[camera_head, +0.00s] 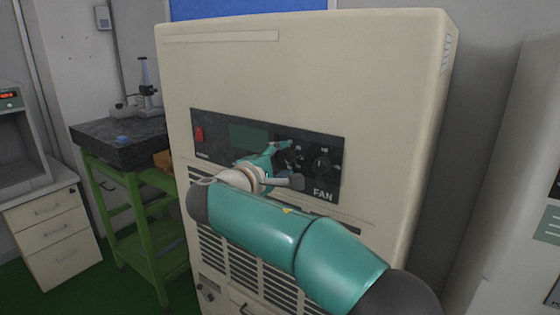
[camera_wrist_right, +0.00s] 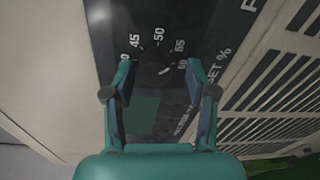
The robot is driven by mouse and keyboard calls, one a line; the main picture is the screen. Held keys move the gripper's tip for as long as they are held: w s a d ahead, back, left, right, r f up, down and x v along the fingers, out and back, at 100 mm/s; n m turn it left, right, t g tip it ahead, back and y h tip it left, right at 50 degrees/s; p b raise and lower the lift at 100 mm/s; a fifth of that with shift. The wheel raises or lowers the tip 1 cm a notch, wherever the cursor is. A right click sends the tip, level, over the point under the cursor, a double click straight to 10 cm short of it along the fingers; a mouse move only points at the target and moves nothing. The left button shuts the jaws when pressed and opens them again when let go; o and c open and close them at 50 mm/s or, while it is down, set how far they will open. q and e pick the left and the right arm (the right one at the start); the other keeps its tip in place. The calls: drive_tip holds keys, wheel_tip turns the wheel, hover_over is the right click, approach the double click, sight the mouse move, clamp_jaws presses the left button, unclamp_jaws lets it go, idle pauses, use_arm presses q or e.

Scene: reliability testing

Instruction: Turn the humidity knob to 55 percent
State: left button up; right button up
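The dark humidity knob (camera_wrist_right: 156,66) sits on the black panel (camera_wrist_right: 112,22) in the right wrist view. White numbers including 45, 50, 55 and 60 run around it, with "SET %" to the right. A short pale mark shows on its lower right; the exact setting is hard to read. My right gripper (camera_wrist_right: 159,72) is open, with one fingertip on each side of the knob. I cannot tell whether they touch it. In the head view, my right gripper (camera_head: 281,157) is at the panel and partly hides the knob. My left gripper is not in view.
The panel is on a large cream cabinet (camera_head: 370,70). It also has a red switch (camera_head: 199,134), a greenish display (camera_head: 248,138) and a FAN knob (camera_head: 321,166) close right of my gripper. Vent slots lie below. A green stand (camera_head: 120,215) is at left.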

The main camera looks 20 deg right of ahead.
drive_tip(key=shift+s+a+r, duration=0.1)
drive_tip(key=shift+s+r, duration=0.05)
drive_tip(key=shift+r, duration=0.05)
drive_tip(key=f+v, duration=0.1)
drive_tip(key=v, duration=1)
drive_tip(key=shift+s+a+r, duration=0.2)
drive_tip(key=shift+a+r, duration=0.05)
drive_tip(key=shift+r, duration=0.05)
